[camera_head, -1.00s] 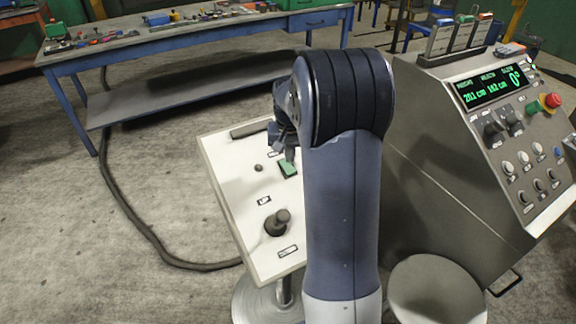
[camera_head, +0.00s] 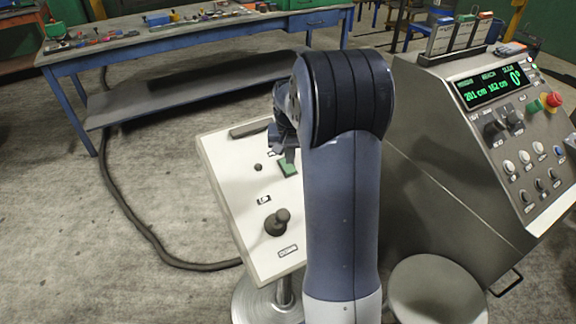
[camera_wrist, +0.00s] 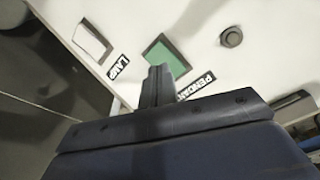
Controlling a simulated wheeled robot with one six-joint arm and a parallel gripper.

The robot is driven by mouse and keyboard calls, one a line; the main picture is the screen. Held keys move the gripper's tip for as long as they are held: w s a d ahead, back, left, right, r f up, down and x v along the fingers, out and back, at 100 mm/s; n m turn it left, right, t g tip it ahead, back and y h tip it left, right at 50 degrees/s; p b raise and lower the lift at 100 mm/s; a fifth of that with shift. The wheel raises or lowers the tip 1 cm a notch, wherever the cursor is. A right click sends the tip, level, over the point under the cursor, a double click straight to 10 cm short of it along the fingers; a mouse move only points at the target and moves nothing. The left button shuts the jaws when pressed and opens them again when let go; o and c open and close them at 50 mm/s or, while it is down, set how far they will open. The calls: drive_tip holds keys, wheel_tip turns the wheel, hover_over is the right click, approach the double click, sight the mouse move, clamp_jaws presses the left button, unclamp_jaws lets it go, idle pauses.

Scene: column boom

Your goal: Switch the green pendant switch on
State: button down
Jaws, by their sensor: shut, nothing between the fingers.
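The green pendant switch (camera_head: 288,168) is a green rocker on the white panel, partly hidden behind my arm in the head view. In the wrist view the green switch (camera_wrist: 167,56) lies just beyond my fingertips, next to a label reading "PENDANT", which my gripper partly covers. My gripper (camera_wrist: 156,72) is shut and empty, with its tips over the near edge of the switch. I cannot tell whether they touch it. In the head view my gripper (camera_head: 288,150) is mostly hidden by my arm, above the switch.
A white switch (camera_wrist: 91,40) labelled "LAMP" and a round dark knob (camera_wrist: 231,37) flank the green switch. A black joystick (camera_head: 277,222) stands on the panel's near part. A grey console (camera_head: 450,160) with a display stands right. A blue workbench (camera_head: 190,40) stands behind.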

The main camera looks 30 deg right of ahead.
sight(290, 169)
drive_tip(key=shift+f+b, duration=0.75)
drive_tip(key=shift+f, duration=0.4)
idle(0.4)
drive_tip(key=shift+r, duration=0.2)
wheel_tip(290, 169, up, 7)
drive_tip(key=p, duration=0.5)
drive_tip(key=shift+f, duration=0.15)
wheel_tip(290, 169, down, 7)
drive_tip(key=b, duration=0.5)
drive_tip(key=shift+f, duration=0.1)
idle(0.3)
drive_tip(key=shift+r, duration=0.2)
wheel_tip(290, 169, up, 8)
drive_tip(key=p, duration=0.5)
drive_tip(key=shift+f+p, duration=0.15)
drive_tip(key=shift+p, duration=0.15)
idle(0.8)
